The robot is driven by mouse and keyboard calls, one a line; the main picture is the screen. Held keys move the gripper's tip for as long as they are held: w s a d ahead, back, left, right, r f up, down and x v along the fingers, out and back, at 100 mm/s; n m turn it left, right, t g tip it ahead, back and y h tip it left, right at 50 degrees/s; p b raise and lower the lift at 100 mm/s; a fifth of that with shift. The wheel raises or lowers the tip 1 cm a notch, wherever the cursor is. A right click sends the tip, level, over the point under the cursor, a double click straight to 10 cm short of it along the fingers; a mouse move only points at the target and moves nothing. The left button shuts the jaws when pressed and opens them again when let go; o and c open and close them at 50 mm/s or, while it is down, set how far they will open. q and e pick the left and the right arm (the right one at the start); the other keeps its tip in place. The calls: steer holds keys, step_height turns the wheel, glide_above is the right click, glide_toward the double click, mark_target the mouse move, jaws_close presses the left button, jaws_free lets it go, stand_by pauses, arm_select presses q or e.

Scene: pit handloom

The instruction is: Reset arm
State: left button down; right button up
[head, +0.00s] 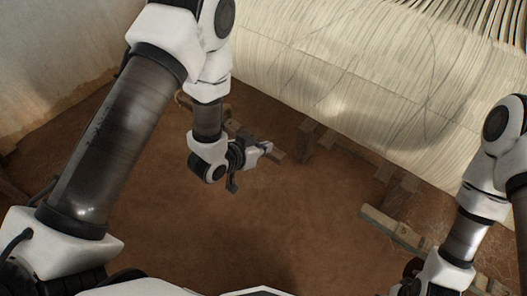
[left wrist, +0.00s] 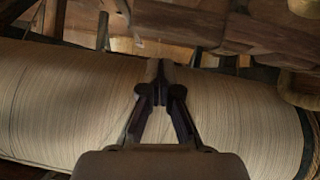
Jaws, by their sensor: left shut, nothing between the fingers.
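My left gripper (head: 262,150) hangs over the brown floor in the middle of the head view, at the end of the bent left arm. It is empty. In the left wrist view its fingers (left wrist: 160,75) are shut together at the tips, in front of a large roll wound with pale thread (left wrist: 60,100). I cannot tell whether they touch the roll. My right arm (head: 480,205) comes in at the right edge of the head view, and its gripper does not show clearly.
The loom's sheet of pale warp threads (head: 350,65) slopes across the upper right. Wooden pieces (head: 395,228) stand low beneath it. A plaster wall (head: 60,60) is at the upper left. The earthen floor (head: 270,225) is clear in the middle. Wooden beams (left wrist: 250,30) lie beyond the roll.

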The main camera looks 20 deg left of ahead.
arm_select(q)
steer(key=d+p+v, duration=0.1)
steer(key=p+v, duration=0.1)
steer(key=v, duration=0.8)
steer(key=s+a+f+n+g+y+p, duration=0.1)
steer(key=s+a+f+g+p, duration=0.1)
steer(key=s, duration=0.4)
steer(key=s+a+f+n+g+y+p, duration=0.1)
steer(key=s+a+f+g+y+p, duration=0.1)
steer(key=s+g, duration=0.3)
steer(key=s+a+f+n+g+y+p, duration=0.1)
steer(key=s+a+f+g+p, duration=0.2)
steer(key=s, duration=0.5)
steer(key=shift+s+f+n+y+p, duration=0.4)
steer(key=shift+f+p, duration=0.1)
steer(key=shift+f, duration=0.2)
